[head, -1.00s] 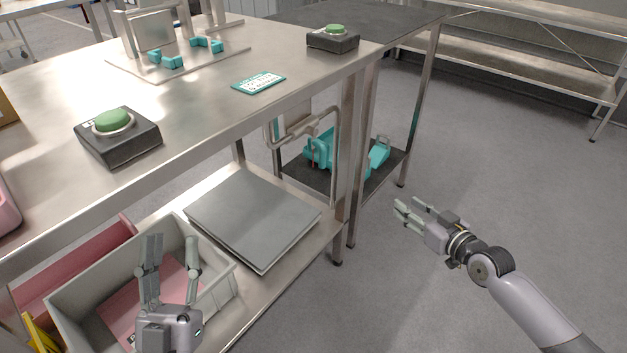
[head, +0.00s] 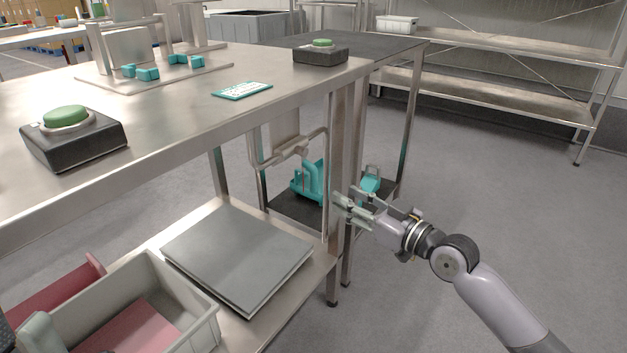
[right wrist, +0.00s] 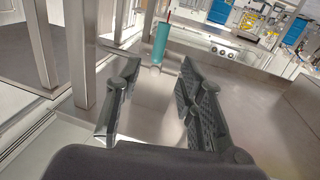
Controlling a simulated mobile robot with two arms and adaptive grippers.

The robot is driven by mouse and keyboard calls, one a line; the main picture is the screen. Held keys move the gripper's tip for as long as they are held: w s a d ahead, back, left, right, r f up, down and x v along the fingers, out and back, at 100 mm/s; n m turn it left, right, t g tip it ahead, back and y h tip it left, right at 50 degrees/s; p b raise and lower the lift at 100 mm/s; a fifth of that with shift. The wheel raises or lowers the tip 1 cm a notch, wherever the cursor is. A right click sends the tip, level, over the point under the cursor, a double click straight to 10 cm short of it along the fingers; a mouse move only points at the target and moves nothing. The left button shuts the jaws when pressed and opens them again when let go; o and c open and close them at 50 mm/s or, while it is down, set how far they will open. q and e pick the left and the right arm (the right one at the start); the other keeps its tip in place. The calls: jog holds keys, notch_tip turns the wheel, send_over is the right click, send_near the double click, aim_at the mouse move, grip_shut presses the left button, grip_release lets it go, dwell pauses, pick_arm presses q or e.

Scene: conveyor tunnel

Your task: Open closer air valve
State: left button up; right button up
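A grey pipe assembly with a fitting (head: 295,152) hangs under the near table's right end; I cannot make out a distinct valve handle. My right gripper (head: 350,206) is beside the table's right leg, its fingers pointing left. In the right wrist view the right gripper (right wrist: 157,76) has its fingers spread with nothing between the pads. A teal upright cylinder (right wrist: 161,42) stands beyond the fingertips there, apart from them. I cannot tell whether it belongs to the valve. Of my left gripper, only a finger part (head: 40,335) shows at the bottom left.
Teal equipment (head: 310,182) sits on a dark low shelf behind the table leg (head: 340,200). A grey plate (head: 238,255) and grey bin (head: 205,325) are on the lower shelf. Green push buttons (head: 68,117) (head: 322,44) are on top. Floor at right is clear.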

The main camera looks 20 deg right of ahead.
aim_at(316, 180)
jog(key=b+x, duration=0.2)
jog(key=x, duration=0.9)
jog(key=shift+w, duration=0.15)
jog(key=shift+c, duration=0.5)
grip_shut()
jog(key=shift+d, duration=0.1)
